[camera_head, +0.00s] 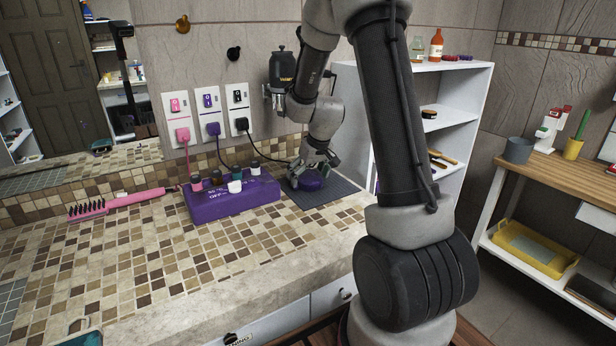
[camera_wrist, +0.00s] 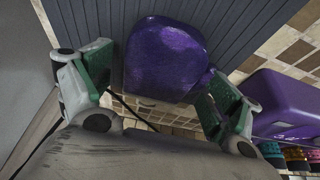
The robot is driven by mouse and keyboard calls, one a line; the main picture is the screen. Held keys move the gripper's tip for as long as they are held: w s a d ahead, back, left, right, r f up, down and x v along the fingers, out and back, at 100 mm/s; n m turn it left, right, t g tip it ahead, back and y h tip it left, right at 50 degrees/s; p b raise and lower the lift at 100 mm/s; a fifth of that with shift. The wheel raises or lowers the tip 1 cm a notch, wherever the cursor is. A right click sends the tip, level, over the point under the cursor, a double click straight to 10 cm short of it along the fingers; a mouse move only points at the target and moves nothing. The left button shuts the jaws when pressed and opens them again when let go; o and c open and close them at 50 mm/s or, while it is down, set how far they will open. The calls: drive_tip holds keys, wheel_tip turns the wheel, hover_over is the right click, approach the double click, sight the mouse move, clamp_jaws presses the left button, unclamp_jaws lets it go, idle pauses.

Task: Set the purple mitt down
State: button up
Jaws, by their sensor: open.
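The purple mitt (camera_wrist: 165,58) lies on a dark ribbed mat (camera_wrist: 235,30) between my open fingers in the wrist view. My gripper (camera_wrist: 152,85) is open, with a green-padded finger on each side of the mitt; gaps show beside the mitt, though contact at the right finger is hard to tell. In the head view my gripper (camera_head: 310,168) is low over the mat.
A purple box (camera_head: 235,200) with several small bottles stands just left of the mat. A pink brush (camera_head: 115,201) lies farther left on the tiled counter. Cords (camera_head: 230,155) run from wall sockets behind the box. The front of the counter is clear.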

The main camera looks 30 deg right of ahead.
drive_tip(key=v, duration=1.2)
drive_tip(key=s+a+r, duration=0.2)
drive_tip(key=s+r, duration=0.2)
drive_tip(key=s, duration=0.2)
drive_tip(key=s+a+r, duration=0.3)
drive_tip(key=s+r, duration=0.1)
drive_tip(key=s, duration=0.2)
drive_tip(key=s+a, duration=0.1)
drive_tip(key=s, duration=1.4)
drive_tip(key=shift+a+r, duration=0.2)
drive_tip(key=shift+r, duration=0.25)
